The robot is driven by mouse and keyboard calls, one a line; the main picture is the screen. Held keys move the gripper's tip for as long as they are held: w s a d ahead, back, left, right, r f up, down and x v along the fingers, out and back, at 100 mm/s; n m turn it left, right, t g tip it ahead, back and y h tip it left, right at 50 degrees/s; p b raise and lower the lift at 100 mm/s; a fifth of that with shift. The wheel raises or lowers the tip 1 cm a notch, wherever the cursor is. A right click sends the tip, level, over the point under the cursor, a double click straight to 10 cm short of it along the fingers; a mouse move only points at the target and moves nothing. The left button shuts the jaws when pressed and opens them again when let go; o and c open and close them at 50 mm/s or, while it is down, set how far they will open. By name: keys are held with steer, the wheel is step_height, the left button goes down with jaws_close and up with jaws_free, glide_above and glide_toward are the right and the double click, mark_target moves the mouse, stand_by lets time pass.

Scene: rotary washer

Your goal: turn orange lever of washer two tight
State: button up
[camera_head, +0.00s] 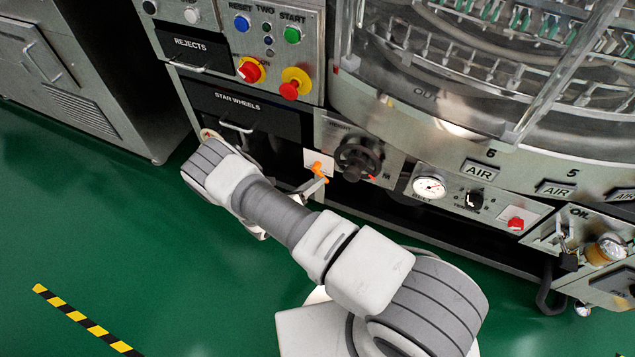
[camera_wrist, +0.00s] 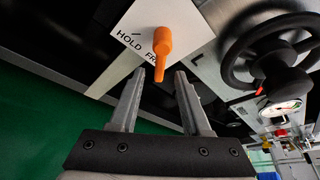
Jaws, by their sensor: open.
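The orange lever (camera_head: 319,169) sits on a small white plate (camera_head: 312,160) on the washer's front, left of a black handwheel (camera_head: 357,158). In the wrist view the orange lever (camera_wrist: 162,50) points down toward my gripper, and its plate (camera_wrist: 140,35) shows the words "HOLD" and part of another word. My gripper (camera_wrist: 165,82) is open, with one finger on each side below the lever's tip. The lever's end lies near the gap between the fingertips; I cannot tell whether they touch it.
The black handwheel (camera_wrist: 265,50) stands close to the right of my fingers. Above the lever are a "STAR WHEELS" drawer (camera_head: 240,108) and a control panel (camera_head: 267,45) with buttons. A gauge (camera_head: 429,186) is to the right.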

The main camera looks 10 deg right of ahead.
mark_target(322, 173)
steer(key=shift+x, duration=1.2)
jaws_close()
